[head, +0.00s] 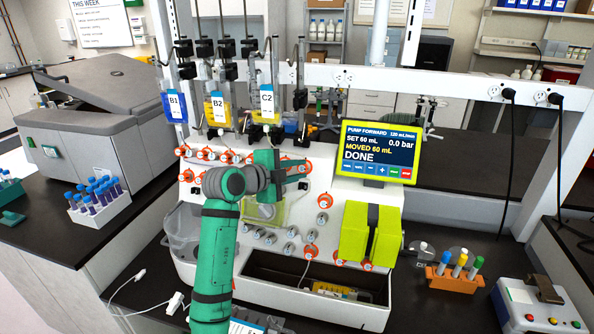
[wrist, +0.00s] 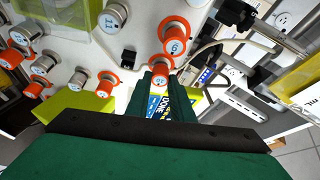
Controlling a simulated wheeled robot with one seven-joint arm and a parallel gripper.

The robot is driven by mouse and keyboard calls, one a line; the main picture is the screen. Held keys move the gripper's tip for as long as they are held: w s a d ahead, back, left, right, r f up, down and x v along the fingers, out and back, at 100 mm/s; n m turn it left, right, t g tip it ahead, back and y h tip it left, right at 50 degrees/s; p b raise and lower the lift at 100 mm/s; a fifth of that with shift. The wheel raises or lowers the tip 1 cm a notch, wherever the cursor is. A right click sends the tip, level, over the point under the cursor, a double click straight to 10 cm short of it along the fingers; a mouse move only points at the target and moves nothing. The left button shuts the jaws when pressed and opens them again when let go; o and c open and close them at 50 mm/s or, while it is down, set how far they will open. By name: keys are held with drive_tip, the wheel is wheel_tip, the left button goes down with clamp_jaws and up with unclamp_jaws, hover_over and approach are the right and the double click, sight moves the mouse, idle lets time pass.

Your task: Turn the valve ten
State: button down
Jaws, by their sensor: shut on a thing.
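My gripper (head: 296,172) is at the front panel of the white cell processor, its fingers reaching right from my green wrist. In the wrist view my gripper (wrist: 159,82) is shut on an orange-rimmed valve knob (wrist: 160,67), at the fingertips. The number on this knob is too small to read surely, so I cannot tell whether it is valve ten. A larger orange knob (wrist: 175,46) sits just beside it. In the head view the arm and fingers hide part of the panel around the held knob.
More orange knobs (head: 325,201) and grey knobs (head: 289,249) crowd the panel. A display (head: 380,152) reads DONE, right of the gripper. Bags hang above on the left. Yellow-green blocks (head: 355,232) stand lower right. A tube rack (head: 454,279) is on the bench.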

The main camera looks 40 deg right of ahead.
drive_tip(key=c, duration=1.6)
unclamp_jaws()
drive_tip(key=shift+o, duration=0.2)
drive_tip(key=v, duration=1)
drive_tip(key=shift+a, duration=0.4)
drive_tip(key=shift+s, duration=0.1)
